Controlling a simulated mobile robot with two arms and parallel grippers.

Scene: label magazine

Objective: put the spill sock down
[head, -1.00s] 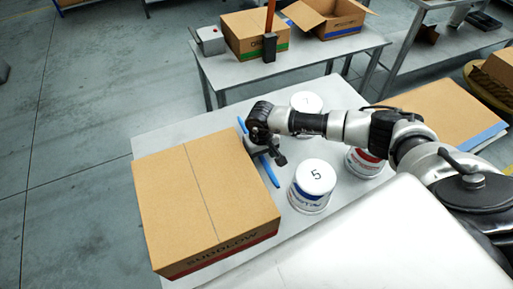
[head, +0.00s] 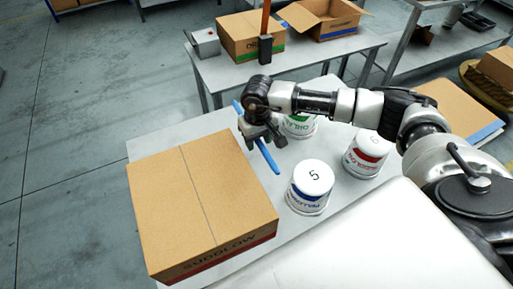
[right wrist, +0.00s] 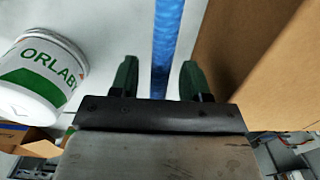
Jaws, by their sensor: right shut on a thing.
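The spill sock is a long, thin blue roll (head: 268,158). It slants across the near table, between the large carton and the tubs. My right gripper (head: 262,136) is shut on it near its middle, and the wrist and fingers hide part of it. In the right wrist view the sock (right wrist: 167,35) runs between the two dark fingers (right wrist: 159,65). It seems to be held above the tabletop, but I cannot tell how high. My left gripper is not in view.
A large closed carton (head: 198,205) stands left of the sock. Tub 5 (head: 309,195), a red-labelled tub (head: 364,160) and a green-labelled tub (head: 300,126) stand right. Bare tabletop (head: 180,138) shows behind the carton. A bench (head: 240,76) with boxes stands behind.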

